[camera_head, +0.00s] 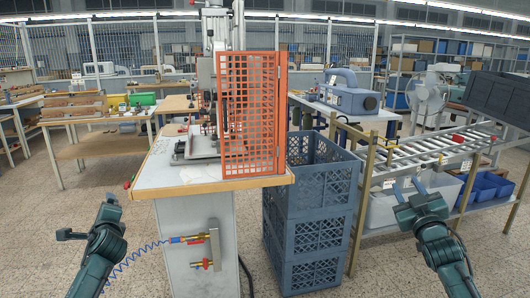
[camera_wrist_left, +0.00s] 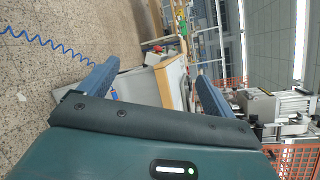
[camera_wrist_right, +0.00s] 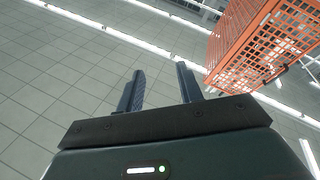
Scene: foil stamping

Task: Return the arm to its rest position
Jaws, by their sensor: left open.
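My left arm comes in at the lower left, and its gripper (camera_head: 109,204) is in front of the stamping machine's bench, clear of it. In the left wrist view the two fingers (camera_wrist_left: 155,85) are wide apart with nothing between them. My right gripper (camera_head: 406,187) is raised at the right, in front of the roller rack. In the right wrist view its fingers (camera_wrist_right: 158,82) stand apart and hold nothing.
The stamping machine (camera_head: 212,75) with its orange mesh guard (camera_head: 248,115) stands on a bench (camera_head: 160,175). Stacked blue-grey crates (camera_head: 312,235) stand beside it. The roller rack (camera_head: 440,150) holds bins below. A blue coiled hose (camera_head: 140,252) hangs near my left arm.

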